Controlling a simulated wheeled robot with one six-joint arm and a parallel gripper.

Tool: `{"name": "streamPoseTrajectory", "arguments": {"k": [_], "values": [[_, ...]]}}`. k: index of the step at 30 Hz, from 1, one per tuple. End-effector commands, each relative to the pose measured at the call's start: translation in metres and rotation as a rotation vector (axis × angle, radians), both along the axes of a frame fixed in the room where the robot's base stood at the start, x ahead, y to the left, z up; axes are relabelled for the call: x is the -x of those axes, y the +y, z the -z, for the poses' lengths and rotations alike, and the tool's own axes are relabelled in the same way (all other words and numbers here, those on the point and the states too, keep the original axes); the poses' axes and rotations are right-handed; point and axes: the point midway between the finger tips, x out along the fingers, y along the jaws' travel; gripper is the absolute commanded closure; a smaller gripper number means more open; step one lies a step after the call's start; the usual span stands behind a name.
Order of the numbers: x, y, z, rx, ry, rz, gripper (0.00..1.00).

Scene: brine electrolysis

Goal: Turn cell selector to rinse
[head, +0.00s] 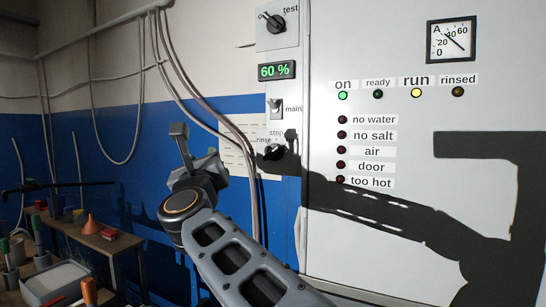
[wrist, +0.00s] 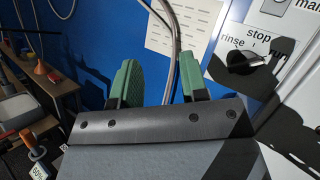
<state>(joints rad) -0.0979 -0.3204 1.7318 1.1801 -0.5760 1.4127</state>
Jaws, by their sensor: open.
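The cell selector is a black knob (head: 274,152) low on the narrow grey panel, with "rinse" on its left and "stop" above it. In the wrist view the knob (wrist: 243,61) is at the upper right, its light-edged bar pointing right, toward a partly shadowed label that appears to read "run". My gripper (head: 190,152) is in front of the blue wall, left of the knob and apart from it. In the wrist view its two green fingers (wrist: 160,88) are spread with nothing between them. A shadow covers part of the selector plate.
The "on" lamp (head: 343,96) is green and the "run" lamp (head: 416,93) yellow. Cables (head: 190,85) and a paper sheet (head: 236,160) are beside the panel. A cluttered bench (head: 105,238) stands left.

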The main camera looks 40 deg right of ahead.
Motion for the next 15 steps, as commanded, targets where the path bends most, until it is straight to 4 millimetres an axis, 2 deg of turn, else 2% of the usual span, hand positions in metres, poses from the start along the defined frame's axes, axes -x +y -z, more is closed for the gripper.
{"name": "streamPoseTrajectory", "arguments": {"k": [1, 2, 6, 10, 15], "values": [[0.006, -0.014, -0.010, -0.185, -0.107, 0.040, 0.60], [0.011, -0.023, -0.015, -0.297, -0.173, 0.066, 0.60], [0.032, -0.053, -0.019, -0.719, -0.422, 0.172, 0.60], [0.046, -0.065, -0.013, -0.960, -0.571, 0.245, 0.60], [0.051, -0.075, -0.007, -1.096, -0.660, 0.299, 0.60]]}}
